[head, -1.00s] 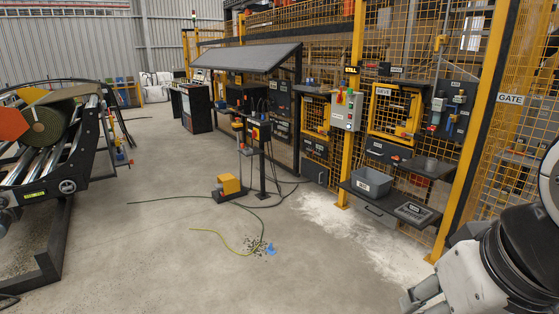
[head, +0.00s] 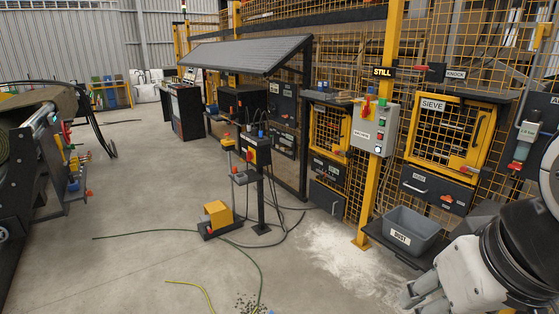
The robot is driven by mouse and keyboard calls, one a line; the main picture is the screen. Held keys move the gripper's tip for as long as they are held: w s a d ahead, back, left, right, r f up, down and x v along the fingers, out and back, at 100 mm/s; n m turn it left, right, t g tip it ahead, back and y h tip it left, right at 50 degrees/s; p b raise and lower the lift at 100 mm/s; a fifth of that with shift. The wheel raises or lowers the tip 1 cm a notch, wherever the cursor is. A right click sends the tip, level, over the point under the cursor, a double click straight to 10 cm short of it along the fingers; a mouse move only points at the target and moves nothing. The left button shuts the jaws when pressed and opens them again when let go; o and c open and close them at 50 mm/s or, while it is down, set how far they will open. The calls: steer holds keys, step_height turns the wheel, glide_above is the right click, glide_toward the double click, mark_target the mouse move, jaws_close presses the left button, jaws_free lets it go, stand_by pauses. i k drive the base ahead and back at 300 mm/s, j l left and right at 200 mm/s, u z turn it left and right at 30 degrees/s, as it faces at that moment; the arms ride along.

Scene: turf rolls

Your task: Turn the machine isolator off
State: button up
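Green and red buttons and a pale lit one run down the box's right side. My gripper (head: 412,296) is low at the right of the head view, well below and apart from the box. Its fingers are partly out of view, and I cannot tell whether they are open.
A grey DUST bin (head: 411,230) stands on a shelf right of the post. White powder (head: 352,255) covers floor before the post.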

mark_target(366, 111)
steer(key=i, duration=2.2)
steer(key=i+l+u, duration=0.15)
steer(key=i+u, duration=0.2)
steer(key=i, duration=0.3)
